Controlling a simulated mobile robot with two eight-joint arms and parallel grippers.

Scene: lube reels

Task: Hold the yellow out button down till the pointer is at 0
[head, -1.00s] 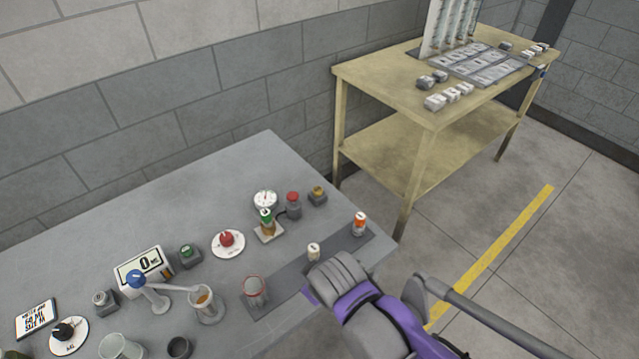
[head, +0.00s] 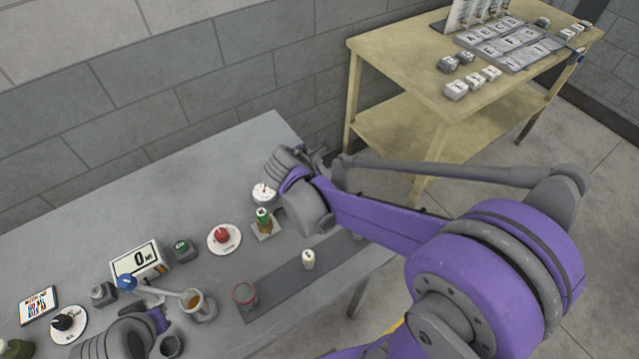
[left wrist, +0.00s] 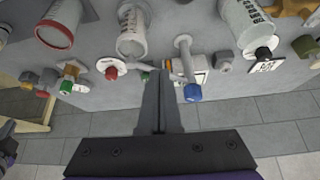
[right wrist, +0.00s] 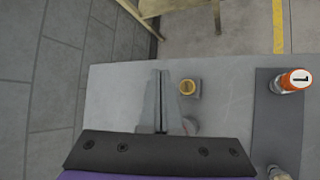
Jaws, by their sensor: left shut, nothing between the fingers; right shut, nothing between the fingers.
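The yellow out button (right wrist: 187,87) is a yellow cap on a small grey box in the right wrist view. My right gripper (right wrist: 160,76) is shut and empty, its fingertips just left of the button in that view; height above it cannot be told. In the head view my right arm hides the button and the red-topped one beside it. The white round gauge (head: 263,193) is partly covered by my right wrist in the head view; its pointer's reading is too small to tell. My left gripper (left wrist: 161,76) is shut and empty over the table's left part.
An orange-capped bottle (right wrist: 297,80) stands on the dark strip (right wrist: 276,135). A yellow bench (head: 400,75) is beyond the table edge.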

